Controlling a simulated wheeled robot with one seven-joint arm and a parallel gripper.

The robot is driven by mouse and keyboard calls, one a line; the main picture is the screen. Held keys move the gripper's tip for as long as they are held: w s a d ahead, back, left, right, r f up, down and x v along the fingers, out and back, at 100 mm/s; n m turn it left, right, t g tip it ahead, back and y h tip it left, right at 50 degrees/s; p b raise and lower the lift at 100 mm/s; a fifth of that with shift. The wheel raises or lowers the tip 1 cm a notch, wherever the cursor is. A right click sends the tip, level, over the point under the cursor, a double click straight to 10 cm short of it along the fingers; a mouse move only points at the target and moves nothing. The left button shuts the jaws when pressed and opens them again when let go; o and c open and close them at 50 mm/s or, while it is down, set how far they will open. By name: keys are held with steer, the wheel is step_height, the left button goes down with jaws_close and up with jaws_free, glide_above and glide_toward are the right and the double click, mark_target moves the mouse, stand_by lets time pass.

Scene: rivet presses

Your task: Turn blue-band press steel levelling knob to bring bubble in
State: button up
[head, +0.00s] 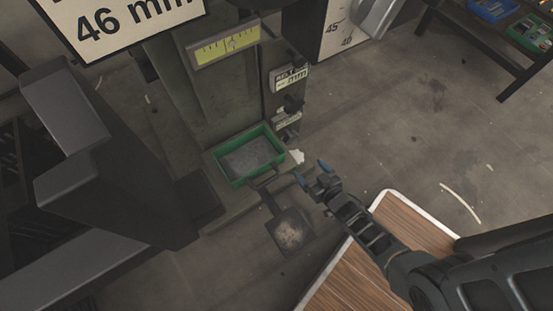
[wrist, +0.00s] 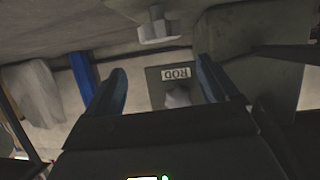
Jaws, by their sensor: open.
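A dark green-grey press (head: 190,100) stands at the upper middle of the head view. A yellow-green level vial (head: 222,43) with black marks is on it; the bubble's position is too small to tell. My gripper (head: 311,170) is open and empty, its blue-tipped fingers just right of the press's lower front. In the wrist view, a pale knob-like part (wrist: 177,97) shows between the open fingers under a plate marked ROD (wrist: 175,74). Another pale lobed knob (wrist: 155,28) shows above it. I cannot tell which is the steel levelling knob. A blue strip (wrist: 83,75) is at left.
A green tray (head: 221,168) sits at the press's foot, with a dark pedal (head: 290,232) on the floor below. A wood-topped surface (head: 345,283) lies under my arm. A 46 mm sign (head: 125,22) is at upper left. Open floor (head: 400,130) lies to the right.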

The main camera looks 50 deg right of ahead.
mark_target(296, 157)
steer(key=b+x, duration=0.2)
steer(key=x, duration=0.2)
steer(key=f+b+x, duration=0.1)
steer(key=x, duration=0.4)
steer(key=shift+s+a+b, duration=0.15)
steer(key=shift+a+b, duration=0.1)
steer(key=shift+b, duration=0.1)
steer(key=shift+w+d, duration=0.15)
steer(key=shift+w, duration=0.3)
steer(key=c, duration=1)
steer(key=shift+o, duration=0.2)
steer(key=shift+d, duration=0.15)
